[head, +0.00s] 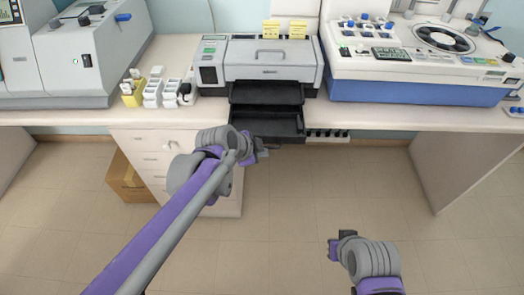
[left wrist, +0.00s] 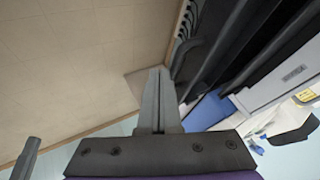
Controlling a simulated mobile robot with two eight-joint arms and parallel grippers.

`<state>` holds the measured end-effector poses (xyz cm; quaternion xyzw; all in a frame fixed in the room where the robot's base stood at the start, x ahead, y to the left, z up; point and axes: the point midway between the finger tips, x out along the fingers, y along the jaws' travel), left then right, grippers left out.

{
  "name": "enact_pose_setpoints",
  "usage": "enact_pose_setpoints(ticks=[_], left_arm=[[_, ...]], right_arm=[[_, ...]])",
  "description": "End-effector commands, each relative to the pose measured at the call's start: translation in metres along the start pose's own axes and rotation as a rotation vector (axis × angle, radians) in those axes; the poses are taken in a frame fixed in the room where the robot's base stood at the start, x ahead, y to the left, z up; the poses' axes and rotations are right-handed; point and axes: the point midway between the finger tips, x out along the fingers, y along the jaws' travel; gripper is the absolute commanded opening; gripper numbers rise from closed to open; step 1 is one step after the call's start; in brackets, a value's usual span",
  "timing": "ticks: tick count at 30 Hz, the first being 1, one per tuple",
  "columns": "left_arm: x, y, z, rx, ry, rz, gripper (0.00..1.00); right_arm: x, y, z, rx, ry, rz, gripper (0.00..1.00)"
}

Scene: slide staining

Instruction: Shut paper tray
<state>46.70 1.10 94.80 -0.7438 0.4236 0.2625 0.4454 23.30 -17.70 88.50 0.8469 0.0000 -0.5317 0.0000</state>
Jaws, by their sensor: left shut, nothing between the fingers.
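The printer (head: 270,60) is grey and stands on the bench. Its black paper tray (head: 268,122) is pulled out at the front, sticking out past the bench edge. My left gripper (head: 263,151) is just below the tray's front edge in the head view. Whether it touches the tray I cannot tell. In the left wrist view, its fingers (left wrist: 160,100) are shut together with nothing between them, and black parts of the printer run along the right. My right gripper (head: 334,247) is low at the bottom right, away from the printer; its fingers are too small to read.
A blue and white machine (head: 420,90) stands right of the printer, a grey machine (head: 75,55) to the left. Small white and yellow boxes (head: 150,92) sit left of the printer. Drawers (head: 145,140) and a cardboard box (head: 125,180) are below. The floor in front is clear.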

Motion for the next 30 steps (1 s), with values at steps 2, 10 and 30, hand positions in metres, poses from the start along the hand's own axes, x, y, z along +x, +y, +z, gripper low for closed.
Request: enact_pose_setpoints(ticks=[2,10,30], left_arm=[[0.000,0.000,0.000,0.000,0.000,0.000,0.00],[0.005,-0.010,0.000,-0.001,-0.001,0.000,0.00],[0.061,-0.105,-0.001,-0.001,0.000,-0.002,0.00]], right_arm=[[0.000,0.000,0.000,0.000,0.000,0.000,0.00],[0.000,0.000,0.000,0.000,0.000,0.000,0.00],[-0.008,0.000,-0.006,0.000,0.004,0.000,0.00]])
